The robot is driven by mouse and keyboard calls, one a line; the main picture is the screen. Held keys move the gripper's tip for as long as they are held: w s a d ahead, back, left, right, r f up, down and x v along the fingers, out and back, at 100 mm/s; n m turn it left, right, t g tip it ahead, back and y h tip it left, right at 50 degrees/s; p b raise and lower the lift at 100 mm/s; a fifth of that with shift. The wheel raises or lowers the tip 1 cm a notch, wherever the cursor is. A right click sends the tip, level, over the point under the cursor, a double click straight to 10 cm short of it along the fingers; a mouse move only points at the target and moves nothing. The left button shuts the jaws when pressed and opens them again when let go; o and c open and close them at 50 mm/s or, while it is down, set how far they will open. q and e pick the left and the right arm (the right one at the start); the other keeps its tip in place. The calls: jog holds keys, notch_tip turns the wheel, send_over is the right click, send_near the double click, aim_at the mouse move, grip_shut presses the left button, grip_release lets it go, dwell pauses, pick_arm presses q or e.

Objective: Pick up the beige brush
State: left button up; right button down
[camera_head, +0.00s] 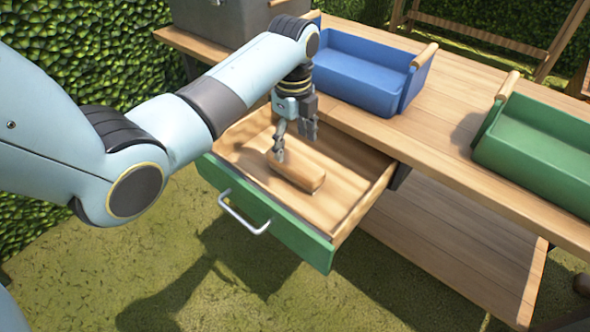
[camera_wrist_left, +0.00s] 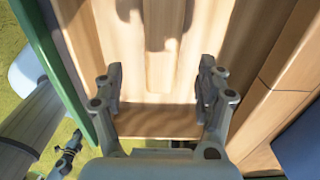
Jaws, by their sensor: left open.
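The beige brush (camera_head: 297,171), a long wooden block, lies flat in the open drawer (camera_head: 345,222). Its wood tone is close to the drawer floor. In the left wrist view, the brush (camera_wrist_left: 162,50) runs up and down the picture, centred between the fingers. My left gripper (camera_head: 297,137) is open and points down over the brush's far-left end, which its finger partly hides. Its two fingers (camera_wrist_left: 161,80) stand apart on either side of the brush's line. I cannot tell whether they touch it. A small dark jaw-like part at the lower left may be my right gripper (camera_wrist_left: 66,154); its state is unclear.
The drawer has a green front with a metal handle (camera_head: 243,213). A blue crate (camera_head: 365,75) and a green crate (camera_head: 540,145) stand on the wooden bench (camera_head: 440,130). A grey box (camera_head: 215,22) stands at the back left. A hedge (camera_head: 90,55) lies behind.

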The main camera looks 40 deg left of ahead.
aim_at(295, 160)
pick_arm(q)
notch_tip(295, 160, down, 2)
jog(key=shift+f, duration=0.1)
jog(key=shift+f+b, duration=0.25)
jog(key=shift+b, duration=0.1)
jog(key=shift+f, duration=0.3)
notch_tip(295, 160, down, 4)
jog(key=b, duration=0.2)
jog(key=shift+w+d+b, duration=0.1)
jog(key=shift+b, duration=0.2)
jog(key=shift+f, duration=0.25)
jog(key=shift+r, duration=0.1)
pick_arm(e)
jog(key=shift+w+d+f, duration=0.95)
jog(key=shift+w+f, duration=0.2)
jog(key=shift+f, duration=0.1)
